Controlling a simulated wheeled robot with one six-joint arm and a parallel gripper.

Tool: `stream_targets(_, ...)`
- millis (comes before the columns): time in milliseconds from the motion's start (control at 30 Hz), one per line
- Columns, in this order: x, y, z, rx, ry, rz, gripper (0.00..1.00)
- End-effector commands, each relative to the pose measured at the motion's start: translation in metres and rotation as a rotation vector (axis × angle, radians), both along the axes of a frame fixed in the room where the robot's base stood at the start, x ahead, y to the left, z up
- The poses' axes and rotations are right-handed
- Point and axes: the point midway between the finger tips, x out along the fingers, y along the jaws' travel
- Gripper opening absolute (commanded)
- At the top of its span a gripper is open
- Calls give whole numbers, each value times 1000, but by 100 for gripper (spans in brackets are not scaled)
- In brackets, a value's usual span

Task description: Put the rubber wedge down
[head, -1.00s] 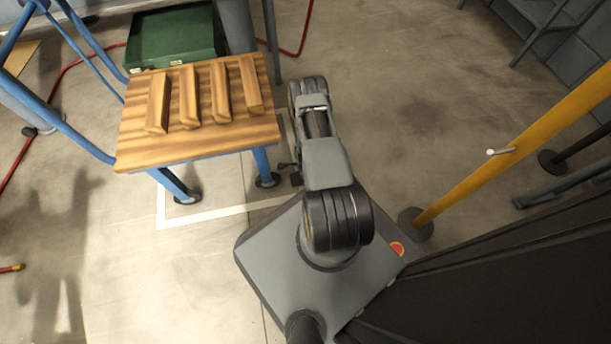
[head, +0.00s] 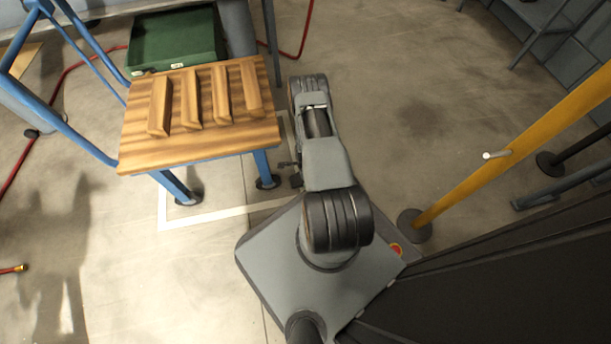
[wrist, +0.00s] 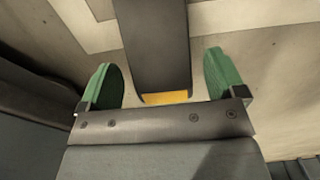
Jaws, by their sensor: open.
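A dark grey block with a yellow band at its near end, which looks like the rubber wedge (wrist: 157,40), shows in the wrist view against the pale floor. It runs from the top edge of the picture down between my fingers. My gripper (wrist: 160,65) is open, with one green finger pad on each side of the block and a clear gap on both sides. I cannot tell for sure whether the block rests flat on the floor. In the head view my arm largely hides the gripper and I cannot make out the wedge.
A wooden slatted stand (head: 200,145) on blue legs is at the left in the head view, its near right leg close to my arm. A green crate (head: 178,42) is behind it. A yellow post (head: 480,160) stands at the right. White tape (head: 215,216) marks the floor.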

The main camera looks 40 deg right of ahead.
Motion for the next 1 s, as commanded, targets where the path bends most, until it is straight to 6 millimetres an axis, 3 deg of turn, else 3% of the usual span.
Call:
stream_targets(33,1,0,17,0,-1,-1,89)
stream_targets(100,1,0,32,-1,-2,-1,89)
stream_targets(400,0,0,80,1,0,1,89)
stream_targets(633,0,0,96,1,0,1,89)
stream_targets(1000,0,0,97,1,0,1,89)
